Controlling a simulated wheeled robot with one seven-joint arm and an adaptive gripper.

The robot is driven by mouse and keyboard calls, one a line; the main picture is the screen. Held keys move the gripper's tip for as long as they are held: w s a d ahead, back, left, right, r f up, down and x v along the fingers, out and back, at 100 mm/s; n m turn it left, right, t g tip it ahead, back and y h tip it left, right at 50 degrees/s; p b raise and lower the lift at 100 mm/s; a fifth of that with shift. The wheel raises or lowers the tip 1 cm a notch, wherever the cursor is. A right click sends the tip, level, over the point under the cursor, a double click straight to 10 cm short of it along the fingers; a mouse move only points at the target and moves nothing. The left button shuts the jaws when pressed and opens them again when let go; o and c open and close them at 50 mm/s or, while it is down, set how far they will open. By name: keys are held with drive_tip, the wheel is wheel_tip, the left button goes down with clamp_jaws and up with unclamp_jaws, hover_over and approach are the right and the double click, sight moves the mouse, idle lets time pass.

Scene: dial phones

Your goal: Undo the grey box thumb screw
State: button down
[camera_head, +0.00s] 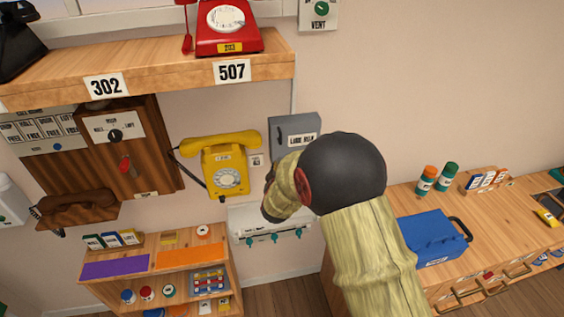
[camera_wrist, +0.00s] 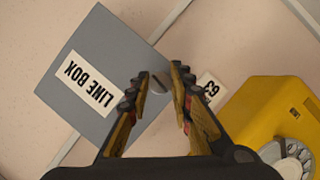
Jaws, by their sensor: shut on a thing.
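The grey box (camera_head: 288,125), labelled "LINE BOX", is fixed to the wall right of the yellow phone. My gripper (camera_wrist: 159,76) is shut on the thumb screw (camera_wrist: 158,84) at that corner. The screw is small and grey, and mostly hidden between the fingers.
The yellow phone (camera_head: 226,169) hangs close left of the box, with a small "63" tag (camera_wrist: 209,88) between them. A white rail with teal hooks (camera_head: 275,238) is below. A wooden shelf (camera_head: 150,68) runs above left. A blue case (camera_head: 432,238) sits on the right counter.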

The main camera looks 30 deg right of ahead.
drive_tip(key=n+t+b, duration=0.1)
drive_tip(key=n+t, duration=0.1)
drive_tip(key=n, duration=0.5)
drive_tip(key=n+t+h+b, duration=0.1)
drive_tip(key=n+t+b, duration=0.1)
drive_tip(key=n, duration=0.5)
drive_tip(key=n+t+h+b, duration=0.1)
drive_tip(key=n+t+b, duration=0.1)
drive_tip(key=n, duration=0.5)
drive_tip(key=shift+f+t, duration=0.3)
drive_tip(key=shift+f, duration=0.05)
drive_tip(key=shift+n, duration=0.5)
drive_tip(key=c, duration=1.6)
unclamp_jaws()
drive_tip(key=v, duration=1.2)
drive_tip(key=shift+w+f, duration=0.1)
